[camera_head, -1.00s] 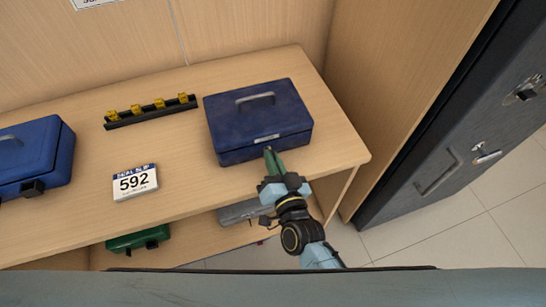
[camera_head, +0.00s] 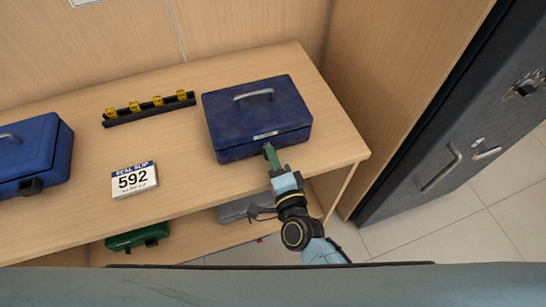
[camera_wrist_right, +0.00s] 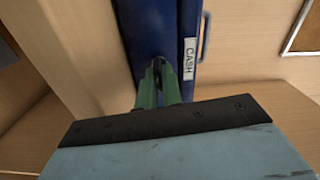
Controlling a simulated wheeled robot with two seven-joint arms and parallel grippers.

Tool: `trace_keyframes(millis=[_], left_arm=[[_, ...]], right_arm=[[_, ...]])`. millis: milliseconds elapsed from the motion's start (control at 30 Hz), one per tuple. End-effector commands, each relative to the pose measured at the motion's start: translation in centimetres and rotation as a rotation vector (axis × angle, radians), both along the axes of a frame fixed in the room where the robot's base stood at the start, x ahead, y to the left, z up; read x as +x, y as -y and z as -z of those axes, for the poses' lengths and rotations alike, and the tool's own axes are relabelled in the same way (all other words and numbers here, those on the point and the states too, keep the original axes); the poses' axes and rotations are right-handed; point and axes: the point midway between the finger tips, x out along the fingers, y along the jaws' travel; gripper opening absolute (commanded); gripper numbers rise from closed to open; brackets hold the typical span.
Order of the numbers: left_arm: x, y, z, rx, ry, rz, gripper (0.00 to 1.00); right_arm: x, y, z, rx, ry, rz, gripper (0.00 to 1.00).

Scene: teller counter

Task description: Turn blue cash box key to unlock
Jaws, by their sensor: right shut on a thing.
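A blue cash box (camera_head: 258,118) with a grey top handle stands at the right end of the wooden counter. Its front carries a white label, which reads CASH in the right wrist view, where the box (camera_wrist_right: 160,30) also shows. My right gripper (camera_head: 270,150) is at the box's front face, just below the label. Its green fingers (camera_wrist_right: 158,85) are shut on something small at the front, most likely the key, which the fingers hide. The lock is hidden too. My left gripper is not in view.
A second blue box (camera_head: 35,155) stands at the left. A black rack with several yellow tags (camera_head: 150,107) and a slip marked 592 (camera_head: 134,180) lie on the counter (camera_head: 185,150). A green box (camera_head: 138,237) and a grey box (camera_head: 243,208) are on the shelf below. A dark safe (camera_head: 460,140) stands right.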

Motion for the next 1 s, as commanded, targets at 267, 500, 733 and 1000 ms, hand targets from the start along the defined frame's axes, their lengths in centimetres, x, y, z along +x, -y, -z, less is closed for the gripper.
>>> trace_keyframes(millis=[267, 500, 733, 1000], left_arm=[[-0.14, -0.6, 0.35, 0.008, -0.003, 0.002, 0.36], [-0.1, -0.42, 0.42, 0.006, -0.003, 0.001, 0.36], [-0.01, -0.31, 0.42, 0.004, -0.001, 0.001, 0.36], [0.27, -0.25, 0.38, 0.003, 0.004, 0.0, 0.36]], right_arm=[[-0.04, 0.0, 0.14, 0.114, -0.038, -0.001, 0.0], [-0.05, -0.02, 0.14, 0.148, -0.05, -0.001, 0.0], [-0.05, -0.03, 0.13, 0.152, -0.051, -0.002, 0.0], [-0.05, -0.03, 0.12, 0.151, -0.051, -0.001, 0.23]])
